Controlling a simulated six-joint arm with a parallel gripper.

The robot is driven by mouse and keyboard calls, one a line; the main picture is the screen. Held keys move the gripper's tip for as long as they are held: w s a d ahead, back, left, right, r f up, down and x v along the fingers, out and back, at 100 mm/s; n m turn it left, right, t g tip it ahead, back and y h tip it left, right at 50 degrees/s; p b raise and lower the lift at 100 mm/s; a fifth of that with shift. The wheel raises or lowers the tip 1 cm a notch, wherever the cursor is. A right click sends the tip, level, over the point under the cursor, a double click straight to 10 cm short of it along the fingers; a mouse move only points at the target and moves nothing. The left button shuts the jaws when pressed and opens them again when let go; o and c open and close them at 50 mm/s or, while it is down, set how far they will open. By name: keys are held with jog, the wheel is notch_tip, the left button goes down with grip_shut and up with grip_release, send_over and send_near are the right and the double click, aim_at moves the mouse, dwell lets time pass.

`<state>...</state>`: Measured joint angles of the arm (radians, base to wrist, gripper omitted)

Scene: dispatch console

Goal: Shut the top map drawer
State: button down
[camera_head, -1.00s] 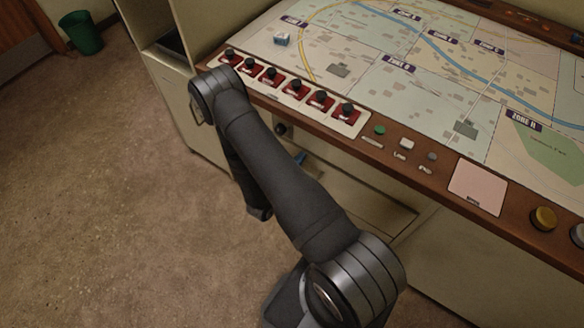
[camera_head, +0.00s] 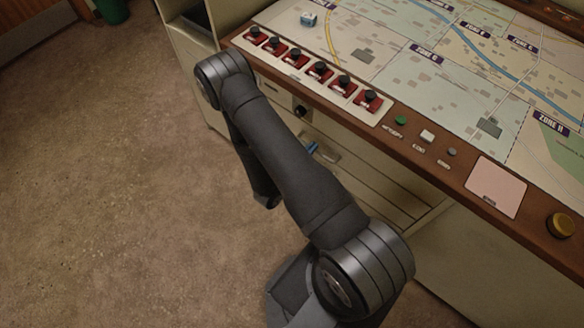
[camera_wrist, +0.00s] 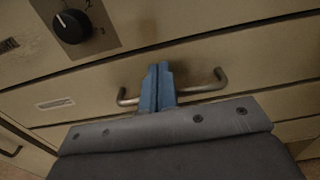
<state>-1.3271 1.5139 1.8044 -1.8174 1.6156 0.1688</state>
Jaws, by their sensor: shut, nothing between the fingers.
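The top map drawer (camera_wrist: 240,74) is a cream panel below the knob panel in the wrist view. Its metal bar handle (camera_wrist: 219,80) runs behind my fingers. In the head view the drawer front (camera_head: 362,174) shows under the console edge, partly hidden by my arm. It looks nearly in line with the cabinet front; I cannot tell whether a small gap is left. My gripper (camera_wrist: 158,68) has blue fingers, shut together and empty, in front of the handle's middle. Their blue tips also show in the head view (camera_head: 312,148). Whether they touch the drawer is unclear.
A black rotary knob (camera_wrist: 72,26) sits above and left of the handle. More drawer fronts lie below. The console top overhangs, with red switches (camera_head: 319,71), a green button (camera_head: 400,120) and a map (camera_head: 450,75). The carpet (camera_head: 110,200) at left is clear.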

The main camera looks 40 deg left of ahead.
aim_at(323, 136)
jog(key=s, duration=1)
jog(key=shift+w, duration=6.95)
